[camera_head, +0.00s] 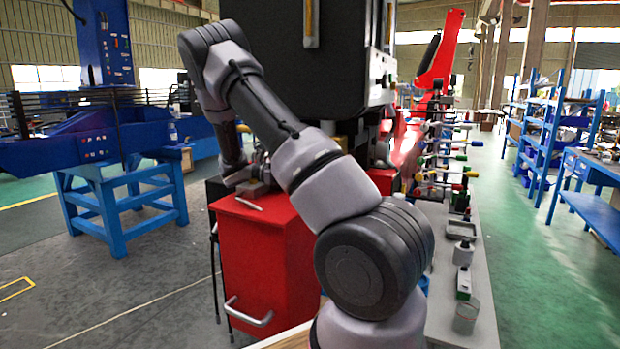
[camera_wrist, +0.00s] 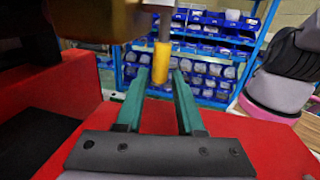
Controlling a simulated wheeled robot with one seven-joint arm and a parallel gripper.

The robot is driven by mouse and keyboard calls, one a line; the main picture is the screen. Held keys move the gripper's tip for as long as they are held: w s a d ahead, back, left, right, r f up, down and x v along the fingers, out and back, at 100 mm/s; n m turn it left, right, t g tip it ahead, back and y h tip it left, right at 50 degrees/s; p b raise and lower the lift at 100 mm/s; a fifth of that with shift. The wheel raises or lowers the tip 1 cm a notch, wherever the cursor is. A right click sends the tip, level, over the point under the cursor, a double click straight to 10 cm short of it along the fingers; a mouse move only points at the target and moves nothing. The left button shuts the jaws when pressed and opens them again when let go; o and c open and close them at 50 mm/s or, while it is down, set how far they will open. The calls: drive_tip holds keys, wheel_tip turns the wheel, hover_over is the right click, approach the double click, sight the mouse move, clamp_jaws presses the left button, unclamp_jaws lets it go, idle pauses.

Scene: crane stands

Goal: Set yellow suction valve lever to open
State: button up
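The yellow lever (camera_wrist: 161,65) shows in the wrist view as a short upright yellow grip on a grey rod. My gripper (camera_wrist: 160,75) has two green fingers spread apart, one on each side of the lever's lower end. A narrow gap shows beside the grip, and I cannot tell whether either fingertip touches it. In the head view my gripper is partly hidden near the red cabinet's top, and I cannot make out this lever there.
A red cabinet (camera_head: 262,265) stands below my arm, with a large black housing (camera_head: 290,65) above. Several coloured-handled levers (camera_head: 445,170) line a grey bench to the right. Blue shelves with bins (camera_wrist: 215,50) stand behind the lever. The green floor at right is open.

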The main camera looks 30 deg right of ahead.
drive_tip(key=shift+w, duration=0.1)
drive_tip(key=v, duration=1)
drive_tip(key=shift+w+a, duration=0.25)
